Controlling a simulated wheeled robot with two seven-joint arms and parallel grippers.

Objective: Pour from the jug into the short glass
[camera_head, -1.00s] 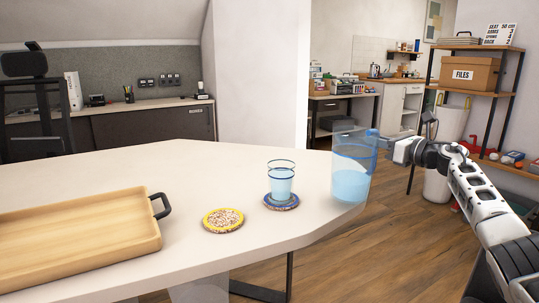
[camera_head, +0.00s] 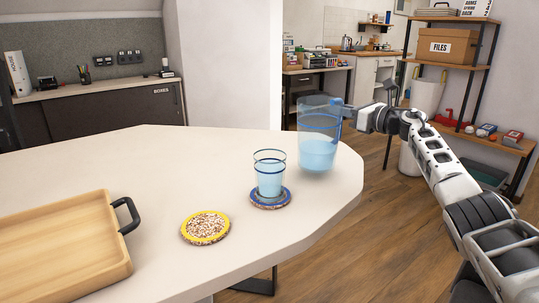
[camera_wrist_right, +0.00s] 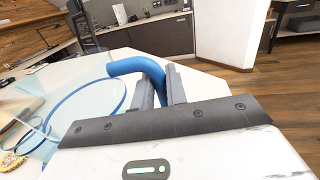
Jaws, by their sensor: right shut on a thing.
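The clear jug (camera_head: 318,135) with a blue rim band and pale blue liquid is upright at the table's right side. Whether its base touches the table I cannot tell. My right gripper (camera_head: 358,117) is shut on its blue handle (camera_wrist_right: 137,66), which shows between the fingers in the right wrist view. The short glass (camera_head: 269,174), with blue bands and pale blue liquid inside, stands on a blue-rimmed coaster (camera_head: 270,199), left of and nearer than the jug. My left gripper is not in view.
A yellow-rimmed coaster (camera_head: 205,228) lies empty on the table, left of the glass. A wooden tray (camera_head: 60,240) with a black handle is at the left. The table (camera_head: 180,160) is clear behind the coasters. Shelves (camera_head: 450,60) stand at the back right.

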